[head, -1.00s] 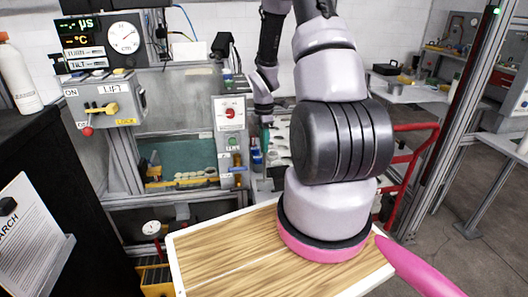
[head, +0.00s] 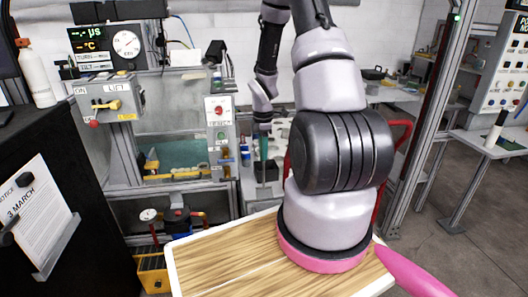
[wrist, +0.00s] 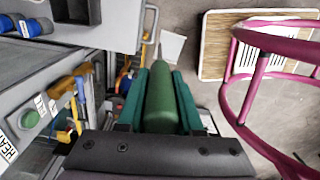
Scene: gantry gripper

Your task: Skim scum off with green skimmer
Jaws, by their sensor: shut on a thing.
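The green skimmer's thick handle (wrist: 160,98) lies between the teal fingers of my gripper (wrist: 160,88) in the wrist view, and the gripper is shut on it. In the head view my gripper (head: 263,143) points down just right of the tank's control post, with the green handle (head: 264,152) below it. A thin rod seems to run on downward; I cannot make out the skimmer's head. The tank (head: 185,153) has a window showing greenish liquid, left of my gripper. I cannot make out scum on it now.
A lift box (head: 110,102) with a yellow lever hangs at the tank's left. The control post (head: 220,125) with knobs stands between tank and gripper. A black cabinet (head: 60,150) is at left, a metal upright (head: 425,120) at right. Open floor (head: 430,215) lies at right.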

